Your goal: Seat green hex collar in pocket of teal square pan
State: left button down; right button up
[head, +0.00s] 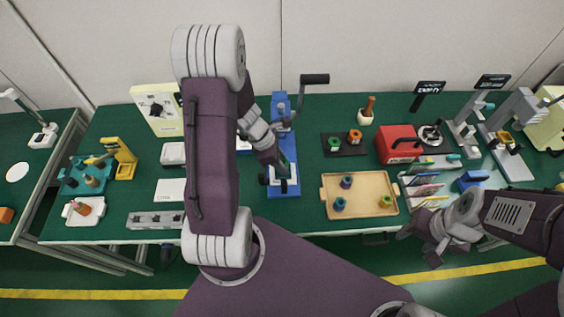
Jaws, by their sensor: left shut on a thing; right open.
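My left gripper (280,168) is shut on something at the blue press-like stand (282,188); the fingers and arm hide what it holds. A small green collar (333,142) sits on a black mat beside an orange one; its hex shape is too small to confirm. A teal square holder (70,183) with several small parts on it stands at the far left; I cannot tell if it is the pan, and no pocket is clear. My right gripper (418,248) is open and empty, in front of the table's front edge at the right.
A wooden tray (364,208) with three coloured rings lies right of the blue stand. A red box (397,145), a rack of coloured cards and upright instruments crowd the right. The stand's black lever (314,79) sticks up. My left arm hides part of the table.

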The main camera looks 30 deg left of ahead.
pick_arm(q)
jog(key=shift+f, duration=0.2)
jog(key=shift+f+b, duration=0.3)
jog(key=shift+b, duration=0.2)
jog(key=shift+r, duration=0.1)
jog(key=shift+r+p, duration=0.45)
jog(key=shift+p, duration=0.15)
